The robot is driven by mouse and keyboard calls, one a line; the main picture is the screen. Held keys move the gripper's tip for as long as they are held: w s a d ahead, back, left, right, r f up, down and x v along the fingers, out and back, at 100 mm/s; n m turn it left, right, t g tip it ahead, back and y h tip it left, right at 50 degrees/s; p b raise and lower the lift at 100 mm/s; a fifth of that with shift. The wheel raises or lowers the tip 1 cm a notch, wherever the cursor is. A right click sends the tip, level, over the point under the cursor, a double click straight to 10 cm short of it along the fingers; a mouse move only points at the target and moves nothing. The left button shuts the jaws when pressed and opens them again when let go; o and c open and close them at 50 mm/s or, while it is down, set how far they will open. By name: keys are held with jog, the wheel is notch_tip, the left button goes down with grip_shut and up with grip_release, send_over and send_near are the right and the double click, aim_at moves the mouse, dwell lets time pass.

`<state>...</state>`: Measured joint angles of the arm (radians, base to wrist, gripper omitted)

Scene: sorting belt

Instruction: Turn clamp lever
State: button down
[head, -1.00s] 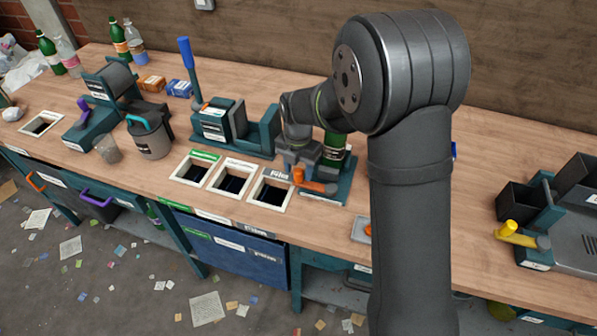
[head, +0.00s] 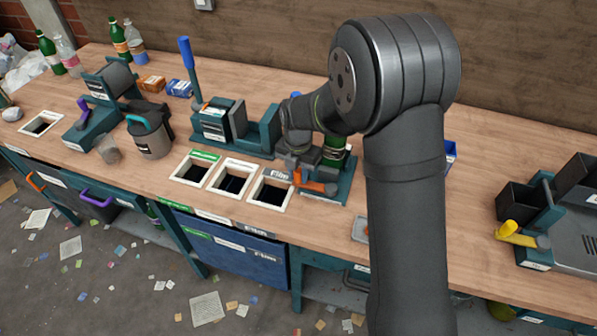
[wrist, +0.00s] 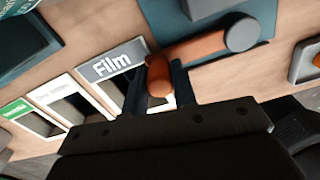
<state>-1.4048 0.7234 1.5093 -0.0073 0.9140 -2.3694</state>
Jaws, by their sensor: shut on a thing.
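The orange clamp lever (head: 316,186) sits at the front of a teal clamp base (head: 345,190), beside the Film opening. In the wrist view the lever (wrist: 200,48) runs from a round grey-capped pivot to a rounded orange end. My gripper (wrist: 160,85) is shut on that end, with one dark finger on each side of it. In the head view my gripper (head: 298,165) is partly hidden by my own wrist. A green bottle (head: 335,145) stands in the clamp fixture behind the lever, partly covered by my arm.
Three white-framed openings (head: 232,177) lie left of the lever. A teal press with a blue handle (head: 186,55) stands behind them. Bench surface (head: 475,190) is clear farther right, up to a machine with a yellow lever (head: 508,229).

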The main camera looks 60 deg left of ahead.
jog(key=shift+d, duration=0.1)
jog(key=s+d+n, duration=0.1)
jog(key=n, duration=0.1)
jog(key=s+d+n, duration=0.1)
jog(key=n, duration=0.1)
jog(key=shift+d, duration=0.35)
jog(key=shift+s+d+n, duration=0.15)
jog(key=shift+d+n, duration=0.55)
jog(key=shift+n, duration=0.25)
jog(key=shift+s+d+n, duration=0.15)
jog(key=shift+d+n, duration=0.55)
jog(key=shift+n, duration=0.25)
jog(key=c, duration=1.2)
grip_release()
jog(key=shift+o, duration=0.2)
jog(key=shift+r, duration=0.1)
notch_tip(320, 180, up, 17)
jog(key=shift+r, duration=0.15)
jog(key=shift+s, duration=0.1)
jog(key=shift+c, duration=0.5)
